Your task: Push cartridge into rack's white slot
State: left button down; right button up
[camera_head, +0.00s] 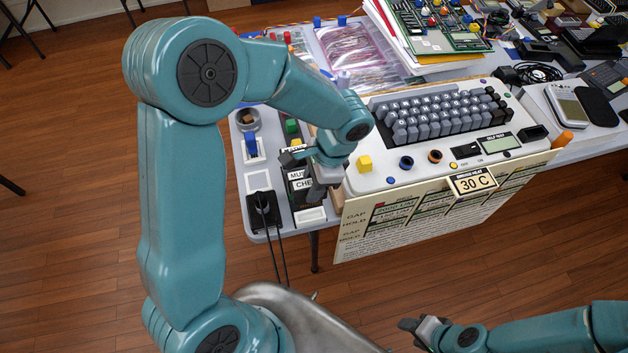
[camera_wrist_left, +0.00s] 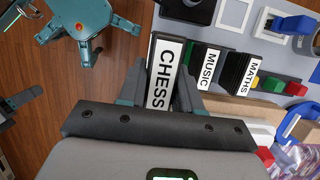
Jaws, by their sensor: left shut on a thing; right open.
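The CHESS cartridge (camera_wrist_left: 164,75) is black with a white label, and stands between the fingers of my left gripper (camera_wrist_left: 160,92), which is shut on it. In the head view my left gripper (camera_head: 318,192) is over the front edge of the light grey rack panel (camera_head: 238,134), partly hiding the cartridge (camera_head: 303,185). The MUSIC (camera_wrist_left: 206,68) and MATHS (camera_wrist_left: 242,72) cartridges stand in a row beside it. A white rectangle (camera_head: 311,216) shows on the panel near the gripper; whether it is a slot is unclear. The cartridge's lower end is hidden. My right gripper (camera_head: 424,328) is open and empty, low at the right.
A keyboard machine (camera_head: 440,115) with a hanging printed sheet (camera_head: 400,222) stands right of the gripper. A black block (camera_head: 262,210) with cables sits at the panel's left front. A blue piece (camera_head: 251,145) stands behind it. Open floor lies in front.

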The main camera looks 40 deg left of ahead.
pick_arm(q)
jog(key=shift+d+f+b, duration=0.1)
jog(key=shift+f+b, duration=0.45)
jog(key=shift+f, duration=0.3)
notch_tip(320, 180, down, 3)
jog(key=shift+r+b, duration=0.15)
jog(key=shift+b, duration=1)
jog(key=shift+f+b, duration=0.4)
jog(key=shift+f, duration=0.1)
jog(key=shift+f+b, duration=1.55)
jog(key=shift+f, duration=0.25)
jog(key=c, duration=0.7)
grip_release()
